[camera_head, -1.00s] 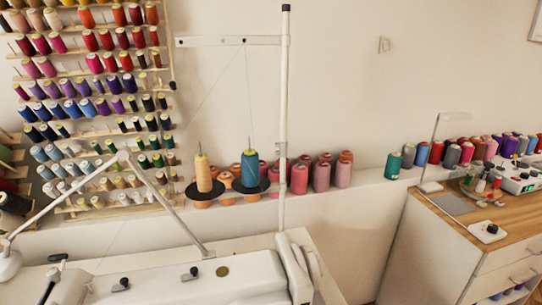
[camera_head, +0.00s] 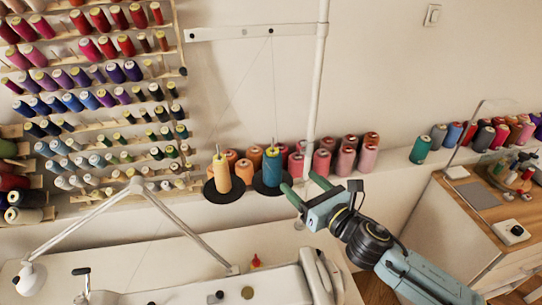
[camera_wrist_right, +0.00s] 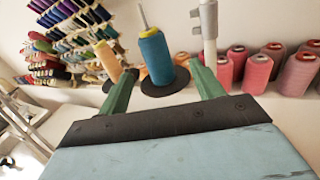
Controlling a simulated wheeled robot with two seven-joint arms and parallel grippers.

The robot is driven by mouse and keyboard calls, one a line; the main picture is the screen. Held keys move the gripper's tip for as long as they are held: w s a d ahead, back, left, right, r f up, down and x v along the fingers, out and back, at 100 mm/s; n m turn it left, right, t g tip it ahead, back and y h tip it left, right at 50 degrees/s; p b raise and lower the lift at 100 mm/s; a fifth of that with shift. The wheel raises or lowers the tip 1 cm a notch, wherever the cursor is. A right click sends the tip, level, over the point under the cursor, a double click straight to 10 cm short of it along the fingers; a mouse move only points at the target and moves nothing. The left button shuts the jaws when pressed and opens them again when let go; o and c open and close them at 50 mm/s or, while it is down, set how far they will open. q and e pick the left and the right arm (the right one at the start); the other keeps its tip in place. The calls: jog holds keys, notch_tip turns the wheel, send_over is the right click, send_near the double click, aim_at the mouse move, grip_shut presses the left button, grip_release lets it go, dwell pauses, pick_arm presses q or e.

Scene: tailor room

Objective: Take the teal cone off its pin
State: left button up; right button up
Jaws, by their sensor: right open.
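The teal cone (camera_head: 272,168) stands upright on its pin over a round black disc (camera_head: 262,187) on the thread stand. In the right wrist view the teal cone (camera_wrist_right: 156,58) shows ahead of my fingers, between their tips in the picture, with the pin rising from its top. My right gripper (camera_head: 302,188) is open and empty, just right of and in front of the cone in the head view. I cannot tell how far the fingertips are from it. My left gripper is not in view.
A yellow-orange cone (camera_head: 221,173) stands on the neighbouring disc to the left. The stand's white pole (camera_head: 317,90) rises close to the right of the teal cone. Pink and red cones (camera_head: 345,158) line the ledge behind. A white sewing machine (camera_head: 255,285) sits below.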

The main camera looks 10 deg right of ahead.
aim_at(278, 162)
jog(key=shift+n, duration=0.3)
jog(key=w+a, duration=0.1)
jog(key=w+a+r, duration=0.1)
jog(key=w, duration=0.1)
jog(key=shift+w+a+r, duration=0.1)
jog(key=shift+w+r, duration=0.05)
jog(key=shift+r, duration=0.05)
jog(key=x, duration=0.3)
jog(key=shift+w+a+f, duration=0.1)
jog(key=shift+w+a, duration=0.1)
jog(key=shift+w, duration=0.1)
jog(key=shift+w+a+p, duration=0.1)
jog(key=shift+w+p, duration=0.2)
jog(key=shift+w, duration=0.05)
jog(key=x, duration=0.4)
jog(key=shift+w+a, duration=0.1)
jog(key=shift+a, duration=0.05)
jog(key=shift+w+a, duration=0.1)
jog(key=shift+w, duration=0.25)
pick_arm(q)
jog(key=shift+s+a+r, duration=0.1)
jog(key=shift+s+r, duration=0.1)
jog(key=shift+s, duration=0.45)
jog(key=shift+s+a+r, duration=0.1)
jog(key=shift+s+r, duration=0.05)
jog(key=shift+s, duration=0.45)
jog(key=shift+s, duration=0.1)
pick_arm(e)
jog(key=shift+c, duration=0.6)
jog(key=c, duration=1)
